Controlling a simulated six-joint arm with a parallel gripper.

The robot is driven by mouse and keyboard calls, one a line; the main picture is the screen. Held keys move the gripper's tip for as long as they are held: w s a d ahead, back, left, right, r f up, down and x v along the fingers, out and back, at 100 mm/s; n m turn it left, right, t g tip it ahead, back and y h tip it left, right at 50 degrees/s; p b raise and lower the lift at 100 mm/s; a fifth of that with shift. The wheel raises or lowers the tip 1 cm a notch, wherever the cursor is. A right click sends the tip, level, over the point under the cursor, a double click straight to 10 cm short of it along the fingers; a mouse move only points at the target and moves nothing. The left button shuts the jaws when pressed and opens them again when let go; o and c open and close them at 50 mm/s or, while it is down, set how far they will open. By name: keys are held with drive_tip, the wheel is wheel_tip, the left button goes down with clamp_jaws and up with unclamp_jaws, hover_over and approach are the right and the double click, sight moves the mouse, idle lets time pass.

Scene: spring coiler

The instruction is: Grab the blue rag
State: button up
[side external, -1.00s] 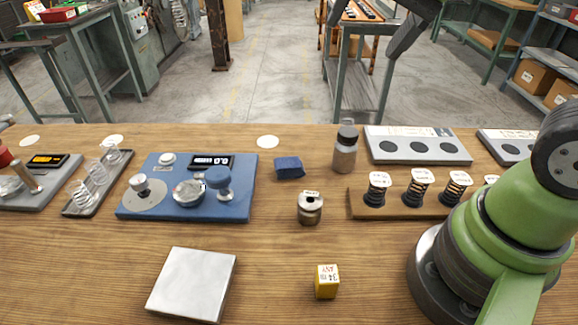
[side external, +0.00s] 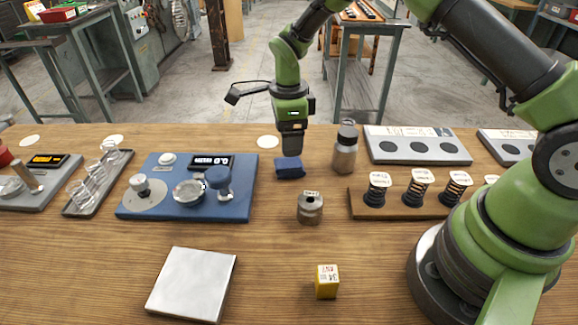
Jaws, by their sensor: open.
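The blue rag (side external: 289,169) is a small folded dark blue block lying on the wooden bench, right of the blue machine plate. My gripper (side external: 291,152) points down directly over the rag in the picture, its lower end just at or above the rag's top edge. The gripper is open. The fingers are dark and seen nearly edge-on, so the gap between them does not show. I cannot tell whether they touch the rag.
A capped bottle (side external: 345,148) stands close to the right of my gripper. A metal cylinder (side external: 310,208) stands in front of the rag. The blue machine (side external: 240,205) is to the left, and a spring rack (side external: 400,208) to the right.

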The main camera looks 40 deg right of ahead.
sight(289, 162)
wheel_tip(289, 162, down, 7)
drive_tip(key=shift+s, duration=0.1)
idle(0.3)
drive_tip(key=shift+c, duration=0.2)
drive_tip(key=c, duration=1)
